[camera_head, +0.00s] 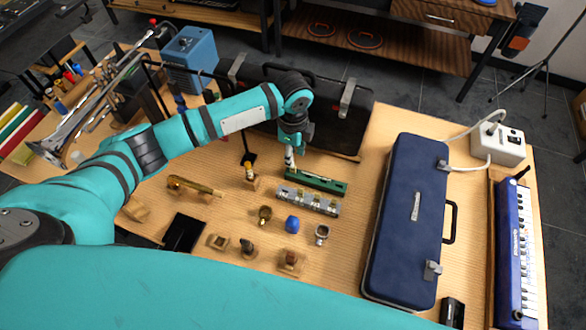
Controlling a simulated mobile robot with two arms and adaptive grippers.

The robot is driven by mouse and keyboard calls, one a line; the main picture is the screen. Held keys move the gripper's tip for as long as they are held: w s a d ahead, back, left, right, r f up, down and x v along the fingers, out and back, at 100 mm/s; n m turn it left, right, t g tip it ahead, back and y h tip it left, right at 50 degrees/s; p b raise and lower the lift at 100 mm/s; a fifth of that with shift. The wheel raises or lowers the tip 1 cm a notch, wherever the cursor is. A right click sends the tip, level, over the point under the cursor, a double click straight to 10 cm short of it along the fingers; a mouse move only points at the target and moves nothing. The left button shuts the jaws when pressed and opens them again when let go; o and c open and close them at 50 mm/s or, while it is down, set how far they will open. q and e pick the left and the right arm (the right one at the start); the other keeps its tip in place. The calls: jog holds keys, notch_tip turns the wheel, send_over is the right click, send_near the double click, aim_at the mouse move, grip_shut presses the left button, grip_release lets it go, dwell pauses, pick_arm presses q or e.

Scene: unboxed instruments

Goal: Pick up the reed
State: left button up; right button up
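A small upright orange-tan piece (250,171) stands on a wooden block left of the green bar; it may be the reed, but it is too small to be sure. My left gripper (289,158) points down to the right of that piece, at the back end of the green bar (316,180). Its fingertips are small and partly hidden by the wrist, so I cannot tell whether they are open or hold anything. My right gripper is not in view.
A silver bar (308,200), a blue piece (292,224), a silver ring (322,233) and several small wooden holders stand in front of the gripper. Bare tabletop (345,255) shows between.

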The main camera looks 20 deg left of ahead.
aim_at(293, 170)
pick_arm(q)
notch_tip(293, 170, down, 5)
jog(key=shift+r, duration=0.1)
grip_shut()
